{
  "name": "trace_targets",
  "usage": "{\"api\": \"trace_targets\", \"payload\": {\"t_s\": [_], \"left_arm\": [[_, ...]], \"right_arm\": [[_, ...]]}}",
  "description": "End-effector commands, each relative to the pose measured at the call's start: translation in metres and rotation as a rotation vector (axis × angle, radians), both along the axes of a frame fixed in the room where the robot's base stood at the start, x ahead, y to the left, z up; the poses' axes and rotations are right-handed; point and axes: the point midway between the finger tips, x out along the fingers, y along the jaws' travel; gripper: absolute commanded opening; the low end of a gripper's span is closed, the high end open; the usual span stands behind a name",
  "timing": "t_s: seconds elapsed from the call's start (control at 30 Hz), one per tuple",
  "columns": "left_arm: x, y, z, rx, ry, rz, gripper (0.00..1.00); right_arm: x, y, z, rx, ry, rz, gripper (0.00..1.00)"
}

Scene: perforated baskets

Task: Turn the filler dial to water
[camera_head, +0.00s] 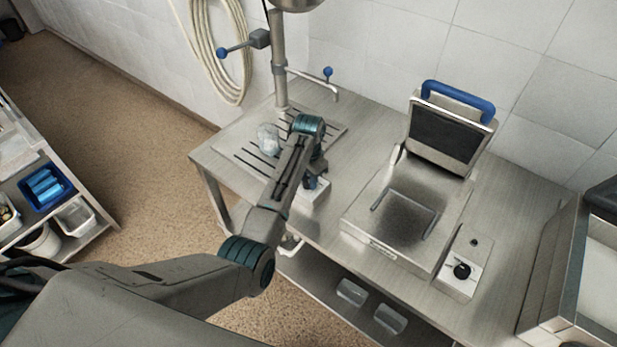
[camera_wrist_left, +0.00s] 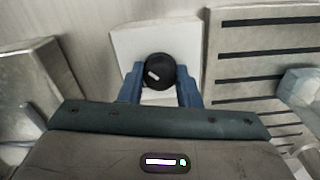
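The filler dial (camera_wrist_left: 158,72) is a round black knob with a short white pointer mark, on the face of a white box (camera_wrist_left: 125,42) in the left wrist view. The pointer mark sits toward the lower left of the knob. My left gripper (camera_wrist_left: 160,82) has its two blue fingers on either side of the knob, close against its edges, and seems shut on it. In the head view the white box (camera_head: 313,197) is partly hidden under my left gripper (camera_head: 311,184), and the dial cannot be seen there. My right gripper is not in view.
A slotted drip tray (camera_head: 257,163) with a clear, ice-like item (camera_head: 268,138) lies left of the box. A metal tap column (camera_head: 279,70) stands behind. An open press grill (camera_head: 400,222) and a control box with a black knob (camera_head: 462,271) stand to the right.

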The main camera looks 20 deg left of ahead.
Motion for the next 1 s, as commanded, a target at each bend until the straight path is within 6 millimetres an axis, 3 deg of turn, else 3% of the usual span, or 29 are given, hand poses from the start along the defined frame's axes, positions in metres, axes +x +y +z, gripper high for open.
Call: {"api": "trace_targets", "payload": {"t_s": [0.47,1.0], "left_arm": [[0.0,-0.0004,0.0001,0.0,0.001,0.072,0.07],[0.0002,-0.0005,0.0004,-0.001,0.001,0.527,0.07]], "right_arm": [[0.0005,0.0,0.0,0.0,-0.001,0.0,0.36],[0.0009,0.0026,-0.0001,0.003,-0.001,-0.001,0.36]]}}
